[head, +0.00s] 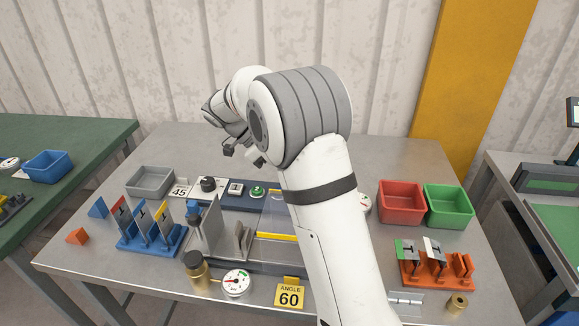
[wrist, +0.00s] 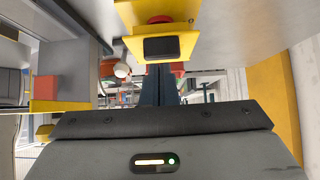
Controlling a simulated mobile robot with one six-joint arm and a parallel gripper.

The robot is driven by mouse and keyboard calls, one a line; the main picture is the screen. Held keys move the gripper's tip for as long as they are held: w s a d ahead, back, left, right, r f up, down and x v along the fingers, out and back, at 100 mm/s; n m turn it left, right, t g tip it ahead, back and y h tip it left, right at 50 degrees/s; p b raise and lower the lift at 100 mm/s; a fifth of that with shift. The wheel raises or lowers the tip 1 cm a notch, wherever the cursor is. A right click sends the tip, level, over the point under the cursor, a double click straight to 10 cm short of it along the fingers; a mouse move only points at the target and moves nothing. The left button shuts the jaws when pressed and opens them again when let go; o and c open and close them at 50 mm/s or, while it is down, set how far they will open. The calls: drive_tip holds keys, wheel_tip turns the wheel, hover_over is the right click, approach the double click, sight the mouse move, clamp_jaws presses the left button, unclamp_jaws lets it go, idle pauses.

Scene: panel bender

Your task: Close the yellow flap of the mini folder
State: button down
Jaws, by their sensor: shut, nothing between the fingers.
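In the head view the mini folder (head: 232,190) sits in the middle of the steel table, a dark blue bed with metal plates. A yellow strip (head: 277,236), which looks like the flap's edge, lies low along its front. My arm hides the folder's right part, so I cannot tell the flap's angle. My gripper (head: 241,154) is above and behind the folder, apart from the strip. In the wrist view my dark fingers (wrist: 158,92) are together and empty. A yellow piece with a black pad (wrist: 160,47) is beyond them; I cannot tell what it belongs to.
A grey bin (head: 150,181), blue rack (head: 150,240), brass cylinder (head: 197,272), dial gauge (head: 237,283) and yellow "ANGLE 60" sign (head: 289,293) surround the folder. Red (head: 401,203) and green (head: 449,206) bins and an orange rack (head: 436,272) stand right. The table's back is clear.

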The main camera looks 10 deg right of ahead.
wheel_tip(320, 180, up, 5)
drive_tip(key=p, duration=0.2)
drive_tip(key=w+a+r, duration=0.1)
drive_tip(key=w+a, duration=0.2)
drive_tip(key=a, duration=0.6)
drive_tip(key=shift+w+b, duration=0.15)
drive_tip(key=shift+b, duration=0.15)
drive_tip(key=shift+r, duration=0.15)
